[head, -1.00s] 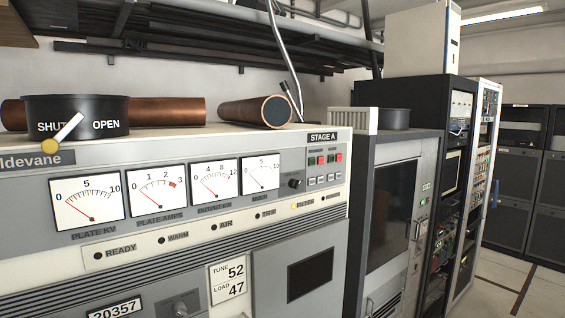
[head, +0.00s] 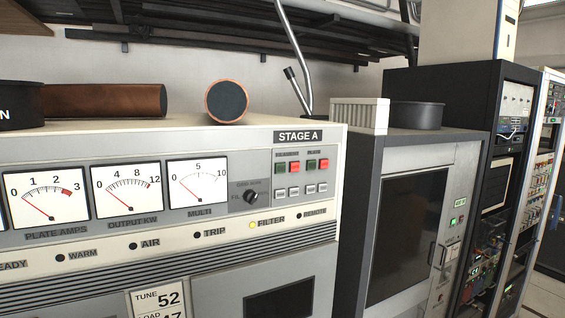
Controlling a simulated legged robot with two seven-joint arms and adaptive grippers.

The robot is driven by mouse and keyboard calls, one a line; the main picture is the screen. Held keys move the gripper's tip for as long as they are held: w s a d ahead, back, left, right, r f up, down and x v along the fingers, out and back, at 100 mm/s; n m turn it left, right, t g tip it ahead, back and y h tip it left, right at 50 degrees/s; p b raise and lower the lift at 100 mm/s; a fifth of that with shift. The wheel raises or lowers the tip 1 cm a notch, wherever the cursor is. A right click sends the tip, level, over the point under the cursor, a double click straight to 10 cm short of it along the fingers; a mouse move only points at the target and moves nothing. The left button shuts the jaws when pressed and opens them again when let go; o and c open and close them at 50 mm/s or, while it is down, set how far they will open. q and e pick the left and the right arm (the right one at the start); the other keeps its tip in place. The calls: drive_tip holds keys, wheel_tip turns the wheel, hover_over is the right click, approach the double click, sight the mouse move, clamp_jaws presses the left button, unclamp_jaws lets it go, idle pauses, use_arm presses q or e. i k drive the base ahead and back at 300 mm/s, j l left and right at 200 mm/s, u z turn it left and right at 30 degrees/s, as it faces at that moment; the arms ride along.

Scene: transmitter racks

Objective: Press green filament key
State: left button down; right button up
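The Stage A panel (head: 258,185) fills the left and middle of the head view. At its upper right, under the STAGE A label (head: 297,136), sits a row of small square keys in two green-and-red pairs. The left pair has a green key (head: 281,167) and a red key (head: 295,167), under a longer label too small to read surely. The right pair has another green key (head: 310,165) and a red key (head: 323,164). Pale keys (head: 294,191) sit in a row below. Neither of my grippers is in view.
A black selector knob (head: 250,197) sits left of the keys. The FILTER lamp (head: 252,225) glows yellow. A dark glass-fronted cabinet (head: 406,225) stands to the right, with open equipment racks (head: 490,230) beyond. Copper pipes (head: 105,100) lie on top of the panel cabinet.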

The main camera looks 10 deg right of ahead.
sight(281, 168)
drive_tip(key=i+l, duration=0.1)
drive_tip(key=l, duration=0.35)
drive_tip(key=i+l, duration=0.15)
drive_tip(key=l, duration=0.3)
drive_tip(key=i+l, duration=0.1)
drive_tip(key=l, duration=0.35)
drive_tip(key=i+l, duration=0.15)
drive_tip(key=l, duration=0.3)
drive_tip(key=i+l+u, duration=0.1)
drive_tip(key=l, duration=0.35)
